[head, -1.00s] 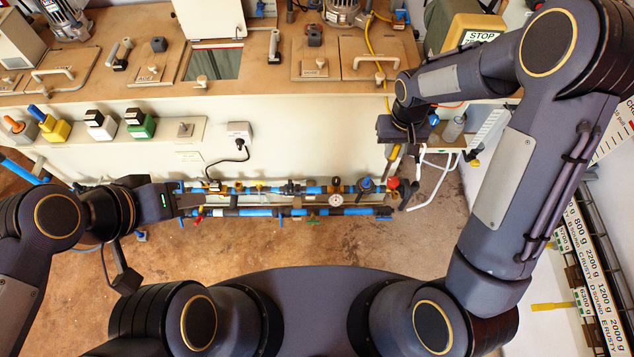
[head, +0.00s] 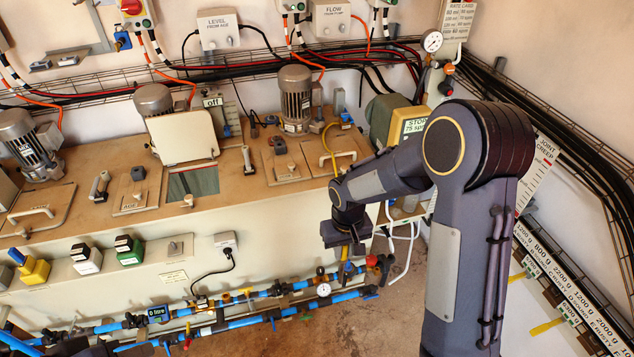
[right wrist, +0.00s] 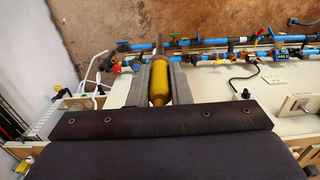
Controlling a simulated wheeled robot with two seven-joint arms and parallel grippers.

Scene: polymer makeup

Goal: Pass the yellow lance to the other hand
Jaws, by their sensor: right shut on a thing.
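The yellow lance (right wrist: 159,82) sits lengthwise between the two grey fingers of my right gripper (right wrist: 161,70) in the right wrist view. Its thick yellow body fills the gap, and a thin grey rod sticks out beyond it. In the head view my right gripper (head: 344,250) hangs at the right end of the bench front, pointing down. It is shut on the lance (head: 344,255), of which only a short yellow piece shows below the gripper. My left gripper does not show clearly; only dark parts appear at the bottom left edge of the head view.
Blue pipes (head: 270,315) with valves and a gauge run low along the bench front. A white bent tube rack (head: 405,240) stands just right of my right gripper. The brown bench top (head: 75,165) carries motors and hatches. Bare floor (head: 390,315) lies in front.

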